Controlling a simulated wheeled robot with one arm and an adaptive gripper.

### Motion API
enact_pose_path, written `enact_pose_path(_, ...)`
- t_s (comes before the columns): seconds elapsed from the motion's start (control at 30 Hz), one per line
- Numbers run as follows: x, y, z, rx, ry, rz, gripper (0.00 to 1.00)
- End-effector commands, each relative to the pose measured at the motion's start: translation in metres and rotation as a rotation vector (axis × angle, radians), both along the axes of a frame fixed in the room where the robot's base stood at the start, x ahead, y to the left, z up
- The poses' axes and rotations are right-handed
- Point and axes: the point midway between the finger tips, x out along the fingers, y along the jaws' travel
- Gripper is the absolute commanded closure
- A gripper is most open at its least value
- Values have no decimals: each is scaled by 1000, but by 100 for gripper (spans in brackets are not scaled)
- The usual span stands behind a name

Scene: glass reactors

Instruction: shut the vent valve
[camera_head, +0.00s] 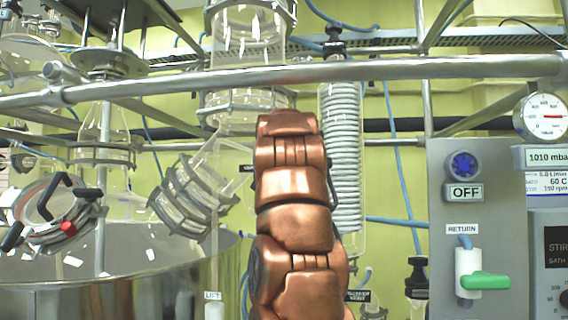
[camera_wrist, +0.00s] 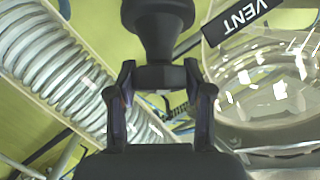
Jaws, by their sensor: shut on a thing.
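The vent valve shows in the wrist view as a black knob (camera_wrist: 158,22) with a narrower neck and a wider block below it. A black label reading VENT (camera_wrist: 242,18) is beside it. My gripper (camera_wrist: 160,78) has its two fingers closed on the block, one on each side. In the head view my copper-coloured arm stands in the middle and hides the gripper and the valve. I cannot tell from these views how far the valve is turned.
A glass coil condenser (camera_head: 342,160) stands right of my arm; a clear glass vessel (camera_wrist: 265,90) is right of the gripper in the wrist view. A metal rail (camera_head: 400,68) crosses above. A grey panel (camera_head: 452,185) with a green-handled RETURN valve (camera_head: 484,282) is at right.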

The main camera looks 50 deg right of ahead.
Motion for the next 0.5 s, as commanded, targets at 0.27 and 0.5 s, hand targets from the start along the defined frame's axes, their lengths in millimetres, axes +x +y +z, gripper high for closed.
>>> enact_pose_path(0.27,0,0,0,15,0,-15,84)
enact_pose_path(0.5,1,0,0,29,-4,-27,84)
